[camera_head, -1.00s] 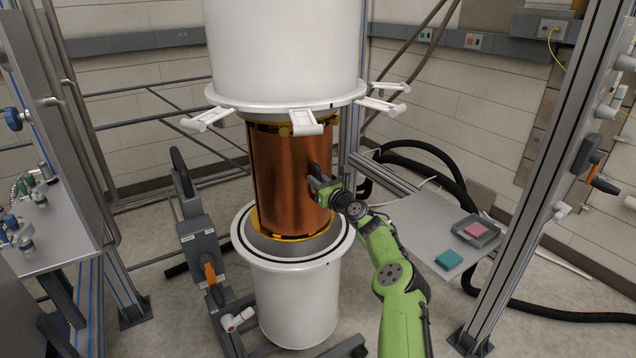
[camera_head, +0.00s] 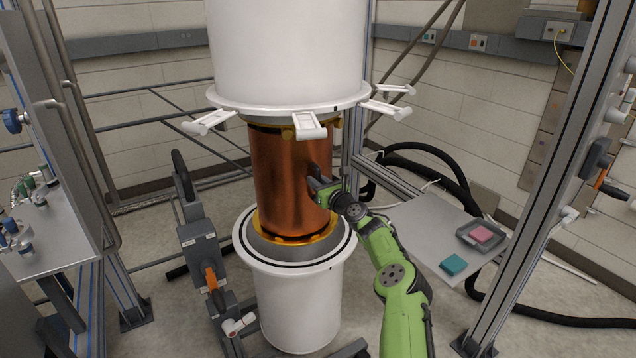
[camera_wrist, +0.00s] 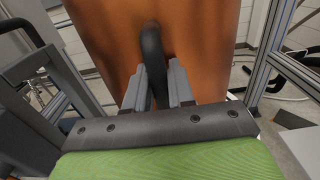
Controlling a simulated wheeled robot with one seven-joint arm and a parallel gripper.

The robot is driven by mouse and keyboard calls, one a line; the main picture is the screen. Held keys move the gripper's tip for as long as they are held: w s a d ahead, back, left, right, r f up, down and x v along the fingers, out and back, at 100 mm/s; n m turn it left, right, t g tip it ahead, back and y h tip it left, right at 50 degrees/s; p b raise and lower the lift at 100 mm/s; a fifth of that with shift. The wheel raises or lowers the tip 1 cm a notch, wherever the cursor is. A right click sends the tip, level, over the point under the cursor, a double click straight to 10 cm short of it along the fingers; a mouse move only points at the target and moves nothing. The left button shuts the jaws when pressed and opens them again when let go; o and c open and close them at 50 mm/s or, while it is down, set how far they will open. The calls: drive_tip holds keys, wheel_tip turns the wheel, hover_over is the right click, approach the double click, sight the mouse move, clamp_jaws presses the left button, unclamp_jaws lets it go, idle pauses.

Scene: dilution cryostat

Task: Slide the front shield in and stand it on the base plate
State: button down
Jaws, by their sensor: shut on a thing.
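The front shield (camera_head: 285,180) is a tall, curved copper panel in the head view, upright between the white upper can and the gold base plate (camera_head: 322,236). Its lower edge is close above or on the plate; I cannot tell whether it touches. My gripper (camera_head: 322,185) is at the shield's right-hand front. In the wrist view, my gripper (camera_wrist: 160,88) is shut on the shield's dark handle (camera_wrist: 153,55), with the copper surface (camera_wrist: 105,35) filling the view behind. The rear of the shield and the inside behind it are hidden.
The white upper can (camera_head: 287,50) hangs above, with white latches (camera_head: 310,126) sticking out around its rim. A white lower can (camera_head: 298,310) stands below. A grey lift frame (camera_head: 200,245) stands at left. A side table (camera_head: 415,225) holds teal and pink pads at right.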

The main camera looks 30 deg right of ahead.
drive_tip(key=shift+f+b, duration=0.45)
drive_tip(key=shift+b, duration=0.1)
idle(1.2)
drive_tip(key=c, duration=0.9)
unclamp_jaws()
drive_tip(key=shift+o, duration=0.6)
drive_tip(key=shift+f, duration=0.25)
drive_tip(key=o, duration=0.3)
drive_tip(key=shift+o, duration=0.2)
drive_tip(key=shift+r, duration=0.1)
